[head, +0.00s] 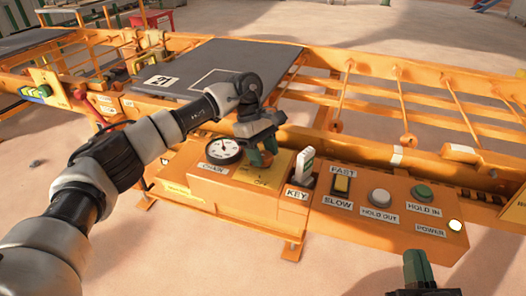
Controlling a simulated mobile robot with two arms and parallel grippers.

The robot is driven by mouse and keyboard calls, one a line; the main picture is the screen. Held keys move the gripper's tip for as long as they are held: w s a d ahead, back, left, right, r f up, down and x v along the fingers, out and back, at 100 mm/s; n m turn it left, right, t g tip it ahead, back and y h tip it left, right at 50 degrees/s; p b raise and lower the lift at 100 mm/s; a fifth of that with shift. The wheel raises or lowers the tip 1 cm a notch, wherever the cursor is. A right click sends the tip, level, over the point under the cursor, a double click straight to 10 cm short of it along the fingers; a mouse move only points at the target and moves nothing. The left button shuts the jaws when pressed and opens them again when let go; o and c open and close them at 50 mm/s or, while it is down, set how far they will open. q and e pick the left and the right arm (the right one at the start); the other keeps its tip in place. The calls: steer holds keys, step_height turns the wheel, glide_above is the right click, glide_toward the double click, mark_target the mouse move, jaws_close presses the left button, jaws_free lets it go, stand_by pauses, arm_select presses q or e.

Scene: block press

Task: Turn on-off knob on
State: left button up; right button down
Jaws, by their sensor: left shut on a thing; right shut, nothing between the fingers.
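The on-off knob's yellow plate (280,168) is on the orange control panel, with the OFF label showing at its front. The knob itself is mostly hidden under my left gripper (260,157). My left arm reaches in from the left and the gripper points down, its dark green fingers shut on the knob. I cannot tell the knob's exact angle. My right gripper (417,268) shows only in part at the bottom edge, right of centre, empty and apart from the panel.
Beside the knob are a round chain gauge (222,151) and a white key (305,165). Further right are the fast-slow switch (342,184), a grey hold-out button (379,196), a green hold-in button (423,192) and a lit power lamp (455,225). Orange rails stand behind.

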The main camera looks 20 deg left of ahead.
stand_by(0.3)
arm_select(q)
steer(key=o, duration=0.9)
steer(key=shift+w+a+r, duration=0.1)
steer(key=shift+r, duration=0.2)
steer(key=p+v, duration=0.2)
steer(key=v, duration=0.8)
steer(key=shift+r, duration=0.15)
arm_select(e)
step_height(320, 180, down, 8)
steer(key=s+d+g+h, duration=0.1)
steer(key=g+h, duration=0.1)
steer(key=g, duration=0.5)
steer(key=shift+d+r, duration=0.2)
steer(key=shift+d, duration=0.15)
steer(key=shift+s, duration=0.15)
